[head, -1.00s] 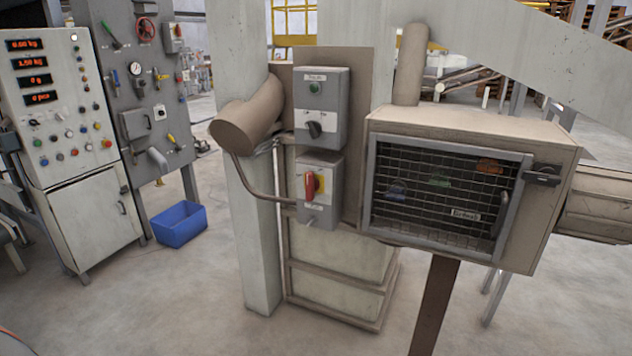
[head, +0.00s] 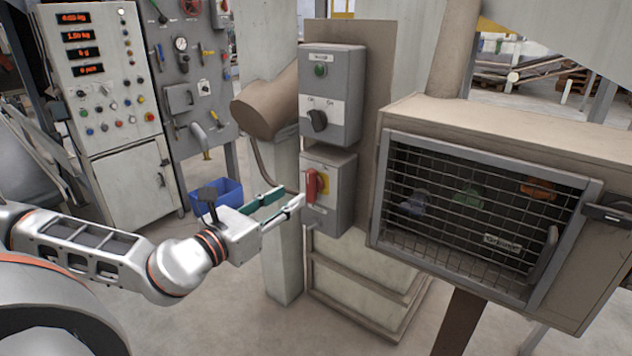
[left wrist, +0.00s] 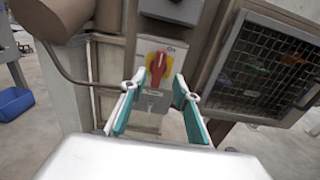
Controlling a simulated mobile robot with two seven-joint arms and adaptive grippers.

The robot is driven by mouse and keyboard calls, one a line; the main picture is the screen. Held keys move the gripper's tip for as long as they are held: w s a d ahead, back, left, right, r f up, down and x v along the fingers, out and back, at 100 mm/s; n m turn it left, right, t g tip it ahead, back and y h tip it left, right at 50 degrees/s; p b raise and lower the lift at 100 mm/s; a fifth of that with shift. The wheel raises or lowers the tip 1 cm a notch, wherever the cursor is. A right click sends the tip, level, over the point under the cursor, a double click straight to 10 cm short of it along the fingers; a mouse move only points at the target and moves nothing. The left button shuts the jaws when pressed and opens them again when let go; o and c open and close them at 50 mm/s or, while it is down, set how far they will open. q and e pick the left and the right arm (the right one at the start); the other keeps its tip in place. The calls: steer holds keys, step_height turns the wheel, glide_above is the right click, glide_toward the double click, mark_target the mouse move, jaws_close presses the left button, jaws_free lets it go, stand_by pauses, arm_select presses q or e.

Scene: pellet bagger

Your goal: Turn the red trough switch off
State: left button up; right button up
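The red switch (head: 311,185) is a rotary handle on a yellow plate, on the lower grey box (head: 328,211) fixed to a brown panel. In the left wrist view the red handle (left wrist: 158,66) stands nearly upright, slightly tilted, with lettering near the plate's top right. My left gripper (head: 290,196) is open and empty, just left of and in front of the lower box, apart from the handle. In the left wrist view its two teal-lined fingers (left wrist: 158,92) spread below and to either side of the switch. My right gripper is not in view.
Above is a grey box (head: 332,95) with a green button and a black knob. A meshed cabinet (head: 480,215) juts out to the right. A pale post (head: 283,230) stands behind my gripper. A control cabinet (head: 100,90) and a blue bin (head: 228,190) are at left.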

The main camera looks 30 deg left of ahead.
mark_target(308, 183)
arm_select(q)
steer(key=shift+w+d+p, duration=0.2)
steer(key=shift+w+p, duration=0.3)
steer(key=shift+w, duration=3.3)
jaws_close()
